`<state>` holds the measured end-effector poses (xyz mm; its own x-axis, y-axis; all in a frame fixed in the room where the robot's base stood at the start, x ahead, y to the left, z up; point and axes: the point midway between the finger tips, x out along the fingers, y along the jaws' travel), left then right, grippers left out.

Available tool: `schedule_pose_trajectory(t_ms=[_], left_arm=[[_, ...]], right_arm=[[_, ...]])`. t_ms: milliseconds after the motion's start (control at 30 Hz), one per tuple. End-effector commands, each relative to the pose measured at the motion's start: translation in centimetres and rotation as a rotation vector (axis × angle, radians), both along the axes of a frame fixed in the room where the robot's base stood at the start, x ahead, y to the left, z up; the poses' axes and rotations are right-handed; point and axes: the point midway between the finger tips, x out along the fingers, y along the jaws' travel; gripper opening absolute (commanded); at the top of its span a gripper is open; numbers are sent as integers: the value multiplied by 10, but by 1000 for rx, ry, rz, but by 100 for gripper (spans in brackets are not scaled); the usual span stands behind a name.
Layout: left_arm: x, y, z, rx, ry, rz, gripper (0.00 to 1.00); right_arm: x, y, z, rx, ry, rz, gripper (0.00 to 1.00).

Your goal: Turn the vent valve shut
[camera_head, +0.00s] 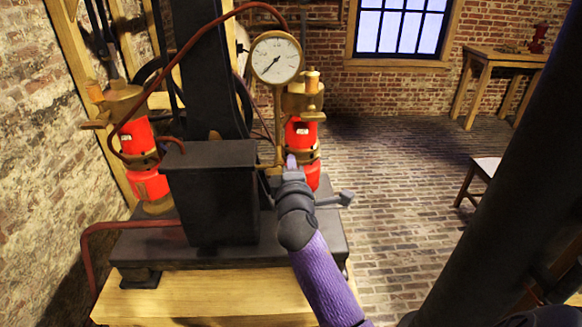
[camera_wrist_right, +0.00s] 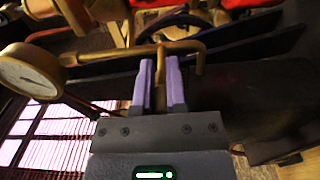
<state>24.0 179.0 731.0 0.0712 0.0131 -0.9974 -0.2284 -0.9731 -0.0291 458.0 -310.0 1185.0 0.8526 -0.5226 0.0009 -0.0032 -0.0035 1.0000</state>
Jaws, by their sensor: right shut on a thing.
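The vent valve's brass handle (camera_wrist_right: 193,47) is a bent bar in the right wrist view. A brass stem runs down from it between my fingers. My right gripper (camera_wrist_right: 163,85) is shut on this brass part, one purple finger on each side. In the head view, my right gripper (camera_head: 291,163) is at the brass pipework (camera_head: 278,125) below the round gauge (camera_head: 276,58), beside the dark box. My wrist and fingers hide much of the valve there. How far the valve is turned cannot be told. My left gripper is not in view.
Red jars stand left (camera_head: 149,183) and right (camera_head: 301,135) of the dark box (camera_head: 212,190). A dark red hose (camera_head: 180,55) arches overhead. The black base plate (camera_head: 150,246) rests on a wooden block. Brick floor (camera_head: 400,180) is free to the right.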

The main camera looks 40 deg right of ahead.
Motion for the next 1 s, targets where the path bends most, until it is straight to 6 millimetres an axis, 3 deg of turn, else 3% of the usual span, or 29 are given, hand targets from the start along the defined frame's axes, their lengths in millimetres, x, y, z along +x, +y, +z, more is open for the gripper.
schedule_pose_trajectory(t_ms=[467,500,633,1000], left_arm=[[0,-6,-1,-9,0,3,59],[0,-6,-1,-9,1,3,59],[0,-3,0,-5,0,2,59],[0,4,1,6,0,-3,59]], right_arm=[[0,0,-2,11,-2,0,0],[0,0,-2,11,-2,0,25],[0,0,-2,11,-3,0,51],[-8,6,-1,10,-4,1,51]])
